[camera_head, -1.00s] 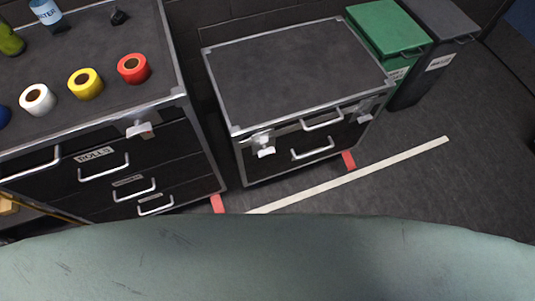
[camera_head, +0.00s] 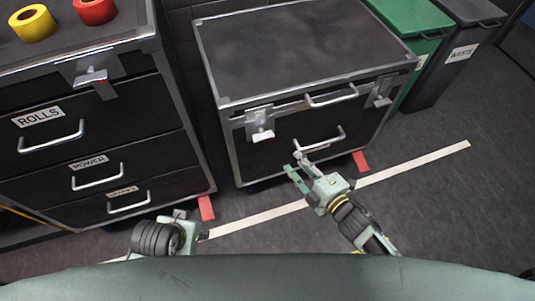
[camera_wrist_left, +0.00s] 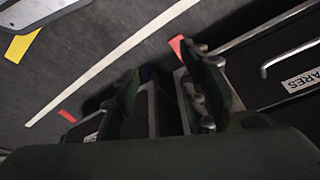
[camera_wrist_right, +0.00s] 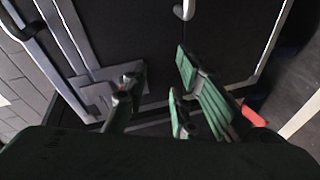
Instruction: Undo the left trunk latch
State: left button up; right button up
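The trunk (camera_head: 300,50) is a black case with metal edges and a dark top. Its left latch (camera_head: 262,124) is a silver catch on the front face below the lid edge, hanging at the front left. A matching right latch (camera_head: 382,92) sits at the front right. My right gripper (camera_head: 295,166) is in front of the trunk, below and right of the left latch and apart from it; its fingers also show spread and empty in the right wrist view (camera_wrist_right: 160,80). My left gripper (camera_head: 192,222) is low at the left; its fingers are apart and empty in the left wrist view (camera_wrist_left: 160,80).
Two handles (camera_head: 322,140) are on the trunk front. A drawer cabinet (camera_head: 90,130) with tape rolls stands at the left. A green bin (camera_head: 408,30) and a grey waste bin (camera_head: 455,50) stand at the right. Floor with a pale strip (camera_head: 420,165) is open in front.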

aim_at(263, 135)
pick_arm(q)
jog(key=b+v, duration=0.3)
jog(key=v, duration=0.2)
pick_arm(e)
jog(key=a+r+n+y, duration=0.4)
jog(key=a+r+n, duration=0.1)
pick_arm(q)
jog(key=w+d+r+t, duration=0.2)
jog(key=w+t, duration=0.1)
jog(key=w, duration=0.3)
jog(key=shift+r+t+h+b, duration=0.15)
jog(key=shift+t+h+b, duration=0.15)
jog(key=shift+t+b, duration=0.1)
pick_arm(e)
jog(key=x, duration=0.7)
jog(key=shift+s+r, duration=0.1)
grip_shut()
